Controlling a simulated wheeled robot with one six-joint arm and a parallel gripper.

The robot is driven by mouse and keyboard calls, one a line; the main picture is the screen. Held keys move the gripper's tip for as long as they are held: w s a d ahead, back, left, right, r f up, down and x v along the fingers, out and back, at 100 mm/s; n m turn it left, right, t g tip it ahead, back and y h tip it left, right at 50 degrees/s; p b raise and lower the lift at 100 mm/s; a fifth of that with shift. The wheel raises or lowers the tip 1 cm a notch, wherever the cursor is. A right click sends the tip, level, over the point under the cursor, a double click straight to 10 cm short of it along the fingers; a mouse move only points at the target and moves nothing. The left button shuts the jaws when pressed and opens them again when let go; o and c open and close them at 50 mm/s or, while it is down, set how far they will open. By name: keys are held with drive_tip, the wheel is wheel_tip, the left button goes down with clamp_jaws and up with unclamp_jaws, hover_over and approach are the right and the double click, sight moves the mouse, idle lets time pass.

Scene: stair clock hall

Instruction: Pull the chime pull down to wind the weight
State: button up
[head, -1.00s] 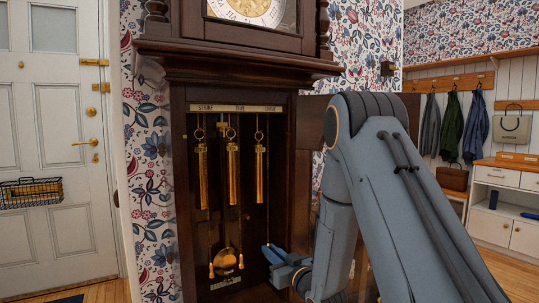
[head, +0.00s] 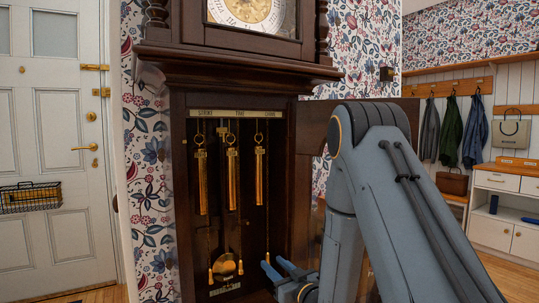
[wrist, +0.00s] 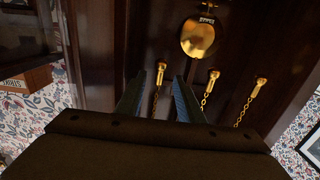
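The tall clock's open case holds three brass weights under labels. The chime weight (head: 259,176) hangs at the right, with the chime pull (head: 267,258) low on its chain. My gripper (head: 273,264) is open, its fingers at the height of the chime pull. In the wrist view, which looks upside down, the chime pull (wrist: 161,72) shows between the two open fingertips (wrist: 158,80). The fingers do not close on it, and its exact depth between them is hard to tell. The time pull (wrist: 213,78) and strike pull (wrist: 261,83) lie to the right there.
The brass pendulum bob (head: 227,268) hangs left of my gripper, near the time pull. The time weight (head: 232,178) and strike weight (head: 202,182) hang left of the chime weight. The open case door (head: 312,130) stands at the right, partly behind my arm.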

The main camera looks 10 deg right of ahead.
drive_tip(key=p+v, duration=0.2)
drive_tip(key=v, duration=0.7)
drive_tip(key=shift+s, duration=0.25)
drive_tip(key=shift+r, duration=0.1)
